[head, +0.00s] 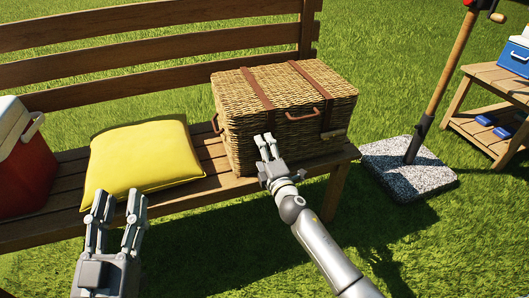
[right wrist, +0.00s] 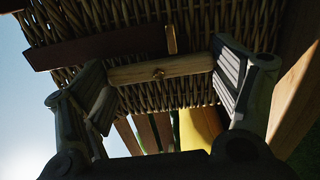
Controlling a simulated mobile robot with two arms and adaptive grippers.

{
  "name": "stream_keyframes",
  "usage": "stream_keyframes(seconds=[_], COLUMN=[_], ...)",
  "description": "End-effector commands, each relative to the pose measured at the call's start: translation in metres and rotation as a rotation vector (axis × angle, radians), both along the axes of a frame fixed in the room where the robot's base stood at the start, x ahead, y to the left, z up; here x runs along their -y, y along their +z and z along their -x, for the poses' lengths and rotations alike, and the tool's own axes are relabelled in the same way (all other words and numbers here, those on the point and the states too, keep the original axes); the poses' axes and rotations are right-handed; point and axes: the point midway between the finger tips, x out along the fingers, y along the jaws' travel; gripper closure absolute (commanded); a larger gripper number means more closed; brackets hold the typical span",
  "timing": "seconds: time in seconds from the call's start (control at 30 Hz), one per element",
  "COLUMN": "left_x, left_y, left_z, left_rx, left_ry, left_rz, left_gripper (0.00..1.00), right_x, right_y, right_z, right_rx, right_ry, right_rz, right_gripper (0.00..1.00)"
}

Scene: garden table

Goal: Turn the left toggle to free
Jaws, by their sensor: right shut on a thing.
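The wicker basket (head: 275,105) stands shut on the bench, with two brown straps over its lid and a brown handle (head: 302,115) in front. My right gripper (head: 267,148) is at the basket's front by the left strap and hides the left toggle in the head view. In the right wrist view, the wooden left toggle (right wrist: 140,74) lies crosswise between the fingers of my right gripper, which are shut on its ends. The right toggle (head: 334,133) shows on the right strap. My left gripper (head: 120,207) is open and empty, in front of the cushion.
A yellow cushion (head: 145,158) lies left of the basket on the wooden bench (head: 212,157). A red cooler (head: 22,165) stands at the far left. A parasol base (head: 410,165) and a side table (head: 490,85) with a blue cooler are at the right.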

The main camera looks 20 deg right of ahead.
Motion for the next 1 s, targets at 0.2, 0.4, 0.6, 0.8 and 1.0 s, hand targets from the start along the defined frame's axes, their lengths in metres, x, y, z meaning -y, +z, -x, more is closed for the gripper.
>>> stream_keyframes(seconds=[0.2,0.4,0.6,0.8,1.0], left_x=[0.000,0.000,0.000,0.001,0.000], left_y=[0.000,0.000,0.003,0.002,0.002], left_z=[0.000,0.000,0.000,0.000,0.000], left_rx=[-0.002,-0.001,0.006,0.005,0.004], left_ry=[0.000,0.000,-0.002,-0.002,-0.002], left_rz=[-0.001,0.000,0.000,0.000,0.000], left_gripper=[0.60,0.60,0.60,0.60,0.60], right_x=[0.000,0.000,0.001,0.001,0.002], right_y=[-0.001,0.000,0.000,-0.002,-0.002], right_z=[0.000,0.000,0.003,0.028,0.070], right_rx=[-0.001,0.000,0.000,-0.002,-0.003], right_ry=[0.001,0.000,0.000,0.001,0.001], right_rz=[0.006,0.003,0.002,0.002,0.002], right_gripper=[0.00,0.00,0.00,0.00,0.00])
